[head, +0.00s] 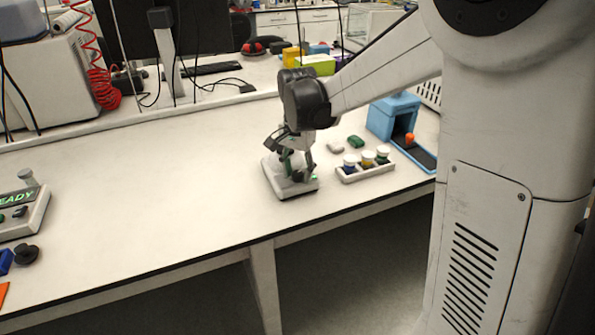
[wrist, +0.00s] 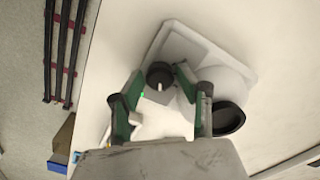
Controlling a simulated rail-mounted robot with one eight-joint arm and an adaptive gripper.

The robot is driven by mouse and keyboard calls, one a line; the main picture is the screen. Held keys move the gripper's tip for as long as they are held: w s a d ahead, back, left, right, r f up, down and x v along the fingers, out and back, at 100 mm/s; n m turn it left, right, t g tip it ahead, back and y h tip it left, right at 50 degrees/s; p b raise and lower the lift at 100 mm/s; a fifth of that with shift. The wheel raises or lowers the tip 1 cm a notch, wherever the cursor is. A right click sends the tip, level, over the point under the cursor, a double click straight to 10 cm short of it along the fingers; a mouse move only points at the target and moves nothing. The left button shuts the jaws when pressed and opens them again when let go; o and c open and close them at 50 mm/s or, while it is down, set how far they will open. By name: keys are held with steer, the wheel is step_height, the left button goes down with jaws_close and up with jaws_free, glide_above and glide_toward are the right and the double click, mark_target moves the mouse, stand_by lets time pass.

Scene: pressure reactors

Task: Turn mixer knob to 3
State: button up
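The mixer is a small white device (head: 283,187) on the bench in the head view, mostly hidden under my gripper (head: 293,160). In the wrist view its light housing (wrist: 180,45) carries a round black knob (wrist: 158,72) with a white pointer line, which points toward the bottom of the picture. A small green light shows beside the knob. My gripper (wrist: 160,72) has its green-padded fingers apart, one on each side of the knob, with slight gaps visible. Any scale numbers around the knob cannot be read.
A white round part with a black opening (wrist: 228,118) sits right of the knob, close to the right finger. A rack with several capped jars (head: 366,167) and a blue stand (head: 393,118) are to the right. Bench left of the mixer is clear.

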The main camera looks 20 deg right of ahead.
mark_target(298, 173)
step_height(298, 173, up, 12)
stand_by(0.6)
steer(key=shift+s, duration=0.1)
steer(key=s+f+n+t, duration=0.3)
steer(key=s+n+t, duration=0.4)
steer(key=s, duration=1.7)
steer(key=shift+a+f+n, duration=0.15)
steer(key=shift+a+n, duration=0.1)
steer(key=shift+n, duration=0.95)
